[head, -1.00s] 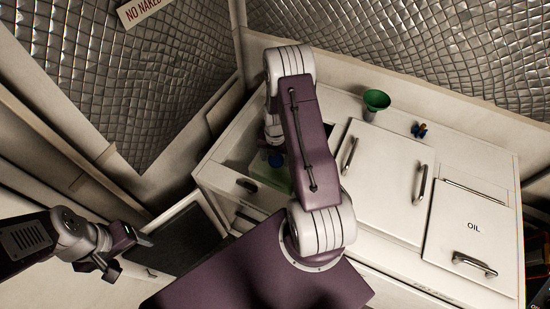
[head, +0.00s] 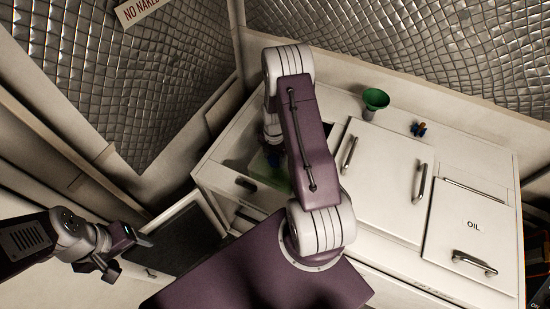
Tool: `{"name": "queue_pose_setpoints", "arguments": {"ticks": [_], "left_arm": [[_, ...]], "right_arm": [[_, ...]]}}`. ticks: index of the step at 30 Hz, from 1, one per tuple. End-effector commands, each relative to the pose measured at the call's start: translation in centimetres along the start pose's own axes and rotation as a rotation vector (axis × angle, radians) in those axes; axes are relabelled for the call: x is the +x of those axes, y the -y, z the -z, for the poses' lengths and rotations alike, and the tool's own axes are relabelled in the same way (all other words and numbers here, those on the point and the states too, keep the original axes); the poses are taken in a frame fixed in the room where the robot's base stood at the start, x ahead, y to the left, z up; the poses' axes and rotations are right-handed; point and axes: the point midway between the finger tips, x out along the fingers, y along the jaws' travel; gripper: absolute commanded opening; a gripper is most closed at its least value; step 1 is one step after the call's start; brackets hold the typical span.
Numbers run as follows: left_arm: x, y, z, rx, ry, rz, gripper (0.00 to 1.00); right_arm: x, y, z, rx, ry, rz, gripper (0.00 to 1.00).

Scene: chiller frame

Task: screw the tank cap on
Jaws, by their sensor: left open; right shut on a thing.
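A green translucent tank (head: 266,174) is set in the white cabinet top, partly hidden by my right arm. A small dark blue cap (head: 274,159) shows just above it. My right gripper (head: 273,151) points down over the tank and is shut on the cap; its fingertips are small and mostly hidden by my arm. I cannot tell whether the cap touches the tank's neck. My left gripper (head: 128,256) is open and empty at the lower left, well away from the tank.
A green funnel (head: 375,101) and a small blue and orange item (head: 419,129) stand on the cabinet top's back. White lids with metal handles, one marked OIL (head: 473,225), fill the right side. Quilted metal walls close off the back and left.

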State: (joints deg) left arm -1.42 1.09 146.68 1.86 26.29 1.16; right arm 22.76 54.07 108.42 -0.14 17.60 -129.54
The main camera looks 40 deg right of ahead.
Motion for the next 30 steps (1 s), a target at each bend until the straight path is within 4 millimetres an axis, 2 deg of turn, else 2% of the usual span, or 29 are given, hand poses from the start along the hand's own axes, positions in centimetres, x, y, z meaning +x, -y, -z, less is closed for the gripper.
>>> {"name": "queue_pose_setpoints", "arguments": {"ticks": [9, 13, 19, 20, 21, 30], "left_arm": [[0.36, 0.01, -0.04, 0.0, 0.0, 0.0, 0.73], [0.37, 0.01, -0.04, 0.0, 0.0, 0.0, 0.73], [0.35, 0.01, -0.03, 0.0, 0.0, 0.0, 0.73], [0.35, 0.01, -0.03, 0.0, 0.0, 0.0, 0.73], [0.34, 0.01, -0.03, 0.0, 0.0, 0.0, 0.73], [0.36, 0.01, -0.04, 0.0, 0.0, 0.0, 0.73]], "right_arm": [[-0.11, -0.61, -0.25, 0.71, 0.003, -0.008, 0.0], [-0.16, -0.68, -0.27, 0.836, 0.003, -0.009, 0.0], [-0.2, -0.71, -0.29, 0.845, 0.003, -0.01, 0.0], [-0.2, -0.71, -0.29, 0.845, 0.003, -0.01, 0.57], [-0.2, -0.71, -0.29, 0.844, 0.003, -0.009, 0.68], [-0.1, -0.54, -0.17, 0.836, 0.002, -0.004, 0.7]]}}
